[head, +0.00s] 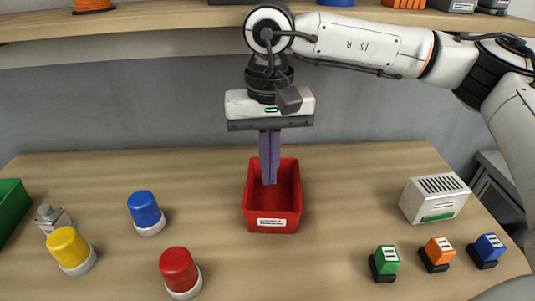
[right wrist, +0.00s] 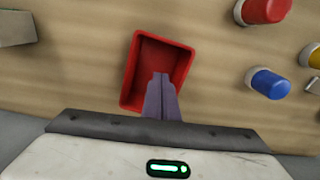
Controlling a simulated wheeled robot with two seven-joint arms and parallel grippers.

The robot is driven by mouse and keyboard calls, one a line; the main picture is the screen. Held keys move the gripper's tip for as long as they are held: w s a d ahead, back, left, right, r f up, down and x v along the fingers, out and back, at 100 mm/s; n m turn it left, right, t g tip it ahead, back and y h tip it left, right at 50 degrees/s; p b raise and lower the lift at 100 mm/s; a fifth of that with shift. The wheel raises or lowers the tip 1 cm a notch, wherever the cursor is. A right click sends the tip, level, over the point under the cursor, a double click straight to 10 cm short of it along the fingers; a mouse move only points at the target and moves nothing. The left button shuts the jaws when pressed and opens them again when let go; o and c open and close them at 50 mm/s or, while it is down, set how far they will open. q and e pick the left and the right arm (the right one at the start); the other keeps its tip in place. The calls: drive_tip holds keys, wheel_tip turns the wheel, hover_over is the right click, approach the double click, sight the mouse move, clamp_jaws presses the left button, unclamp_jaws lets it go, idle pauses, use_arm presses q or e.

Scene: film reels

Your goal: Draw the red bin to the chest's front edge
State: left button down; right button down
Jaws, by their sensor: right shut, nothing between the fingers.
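The red bin (head: 273,224) stands upright on the wooden chest top (head: 330,235), a little right of the middle in the head view, with a white label on its front wall. It looks empty apart from my fingers. My right gripper (head: 269,182) points straight down with its purple fingers together, tips over or inside the bin near its back part. In the right wrist view the fingers (right wrist: 162,78) reach over the bin's rim (right wrist: 128,75) into its opening. Whether they touch a wall or the floor cannot be told. My left gripper is not in view.
Blue (head: 146,212), yellow (head: 70,250) and red (head: 180,272) capped cylinders stand left of the bin. A white vented box (head: 434,198) and small green, orange and blue blocks (head: 438,253) are on the right. A shelf (head: 150,22) crosses above. The wood in front of the bin is clear.

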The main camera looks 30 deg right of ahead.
wheel_tip(320, 180, down, 4)
drive_tip(key=s, duration=0.1)
drive_tip(key=s+a+p, duration=0.1)
drive_tip(key=shift+s+a+f, duration=0.1)
drive_tip(key=shift+s+f, duration=0.2)
drive_tip(key=shift+s, duration=0.05)
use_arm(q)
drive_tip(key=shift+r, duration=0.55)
use_arm(e)
drive_tip(key=shift+s+a+f, duration=0.1)
drive_tip(key=shift+s+a, duration=0.1)
drive_tip(key=shift+s, duration=0.25)
